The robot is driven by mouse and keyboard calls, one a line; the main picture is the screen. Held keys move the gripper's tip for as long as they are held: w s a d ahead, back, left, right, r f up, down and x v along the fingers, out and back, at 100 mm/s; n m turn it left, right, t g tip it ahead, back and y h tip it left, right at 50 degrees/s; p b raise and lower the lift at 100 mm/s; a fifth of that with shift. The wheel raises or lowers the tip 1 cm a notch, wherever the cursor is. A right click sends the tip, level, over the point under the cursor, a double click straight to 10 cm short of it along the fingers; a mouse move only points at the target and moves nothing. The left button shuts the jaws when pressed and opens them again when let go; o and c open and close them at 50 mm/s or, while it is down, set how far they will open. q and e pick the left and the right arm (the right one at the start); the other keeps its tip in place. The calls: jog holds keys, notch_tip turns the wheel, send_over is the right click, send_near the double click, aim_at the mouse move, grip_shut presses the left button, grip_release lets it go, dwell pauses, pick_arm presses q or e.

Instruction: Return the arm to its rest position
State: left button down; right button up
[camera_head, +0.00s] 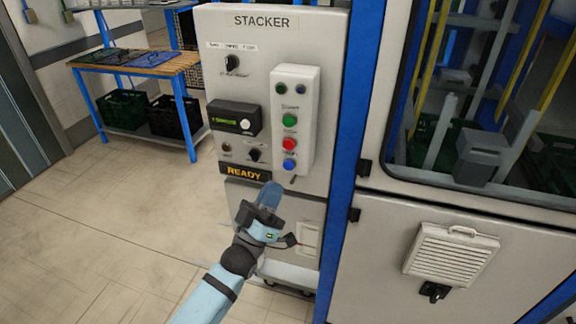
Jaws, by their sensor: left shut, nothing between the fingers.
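My left arm comes in from the bottom of the head view, light blue with black joints. My left gripper (270,196) is shut and empty, its fingers pointing up in front of the stacker control panel (222,100). It appears just below the button box (294,122), which carries green, red and blue buttons. I cannot tell whether the fingertips touch the panel. A lit display reading READY (245,172) is just up and left of the fingers. My right gripper is not in view.
A blue-framed machine with a window (490,110) and a vented lower panel (452,254) stands on the right. A wooden-topped workbench (165,68) with dark crates (122,110) below stands back left. The floor (110,225) at left is clear.

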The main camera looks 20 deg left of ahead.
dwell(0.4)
pick_arm(q)
jog(key=s+a+f+m+g+y, duration=0.1)
jog(key=s+f+g+y, duration=0.2)
jog(key=s+f+g, duration=0.4)
jog(key=s+a+f+m+g+y, duration=0.1)
jog(key=s+f+g, duration=0.6)
jog(key=s+f, duration=0.8)
notch_tip(320, 180, down, 8)
jog(key=shift+s+a+r+m+y, duration=0.1)
jog(key=shift+s+a+m+y, duration=0.3)
jog(key=shift+y, duration=0.5)
jog(key=shift+w+d, duration=0.1)
jog(key=shift+d, duration=0.05)
